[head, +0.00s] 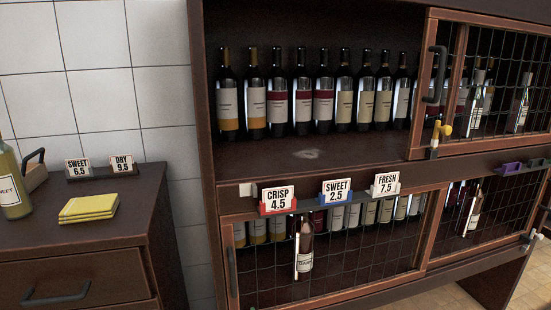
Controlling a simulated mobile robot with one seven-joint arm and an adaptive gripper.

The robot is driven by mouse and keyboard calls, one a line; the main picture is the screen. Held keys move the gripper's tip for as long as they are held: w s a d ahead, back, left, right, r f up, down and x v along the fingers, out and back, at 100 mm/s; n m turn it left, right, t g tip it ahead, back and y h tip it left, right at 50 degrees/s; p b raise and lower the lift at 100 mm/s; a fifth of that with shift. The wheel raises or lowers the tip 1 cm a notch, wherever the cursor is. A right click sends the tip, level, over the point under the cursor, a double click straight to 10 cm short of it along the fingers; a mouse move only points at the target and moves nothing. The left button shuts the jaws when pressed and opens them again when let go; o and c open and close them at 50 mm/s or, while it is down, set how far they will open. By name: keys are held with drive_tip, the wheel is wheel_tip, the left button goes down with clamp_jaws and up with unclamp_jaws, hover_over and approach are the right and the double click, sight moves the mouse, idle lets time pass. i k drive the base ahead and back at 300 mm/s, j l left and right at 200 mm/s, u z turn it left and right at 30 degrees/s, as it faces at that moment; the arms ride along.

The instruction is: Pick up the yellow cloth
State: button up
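A folded yellow cloth (88,208) lies flat on top of the dark wooden cabinet (130,201) at the left. It looks like a small stack of layers with pale edges. Nothing lies on it, and its whole top shows. My gripper is not in the head view, so its place relative to the cloth cannot be seen.
A wine bottle (12,185) stands left of the cloth. Two price signs (100,168) and a handled wooden item (34,170) sit behind it. A wine rack (312,160) with several bottles, price tags and mesh doors fills the right. The cabinet top right of the cloth is clear.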

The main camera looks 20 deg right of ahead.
sight(99, 208)
drive_tip(key=i+l+u, duration=0.1)
drive_tip(key=i+l, duration=0.5)
drive_tip(key=i+u, duration=0.3)
drive_tip(key=l+z, duration=0.25)
drive_tip(key=l, duration=0.15)
